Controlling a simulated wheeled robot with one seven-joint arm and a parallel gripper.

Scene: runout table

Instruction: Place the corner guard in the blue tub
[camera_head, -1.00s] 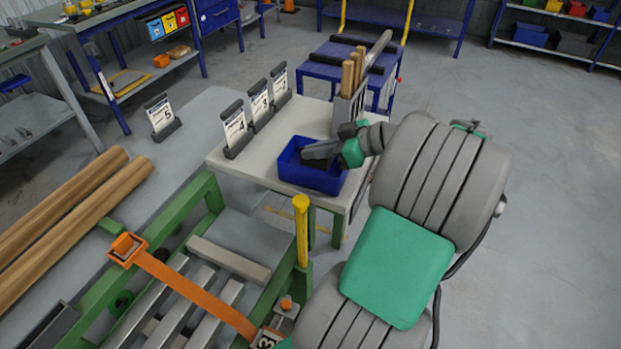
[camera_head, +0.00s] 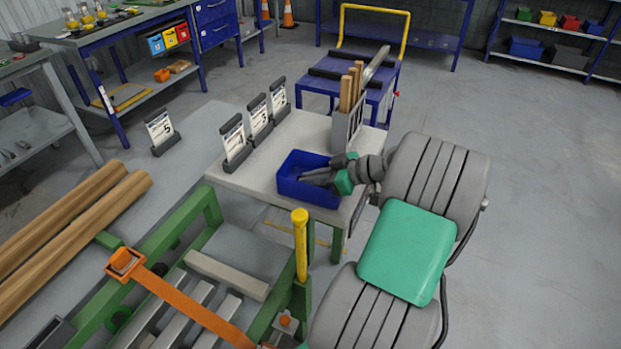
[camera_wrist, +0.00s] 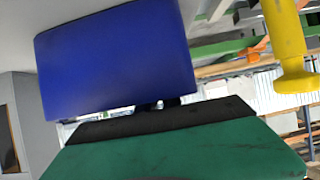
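The blue tub (camera_head: 309,197) stands on the grey-topped table (camera_head: 262,166). Its blue wall (camera_wrist: 118,60) fills much of the wrist view. My gripper (camera_head: 318,177) reaches in from the right, its dark fingers at and inside the tub's opening. A green surface with a black edge fills the bottom of the wrist view. I cannot make out whether anything is between the fingers. An orange piece (camera_head: 124,260) sits at the end of the orange strap on the green frame. No part is clearly identifiable as the corner guard.
Numbered card holders (camera_head: 236,143) stand along the table's left edge. A grey rack with wooden bars (camera_head: 351,87) stands behind my gripper. A yellow post (camera_head: 300,240) rises in front of the table. Long wooden poles (camera_head: 70,225) lie at the left. The floor at right is clear.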

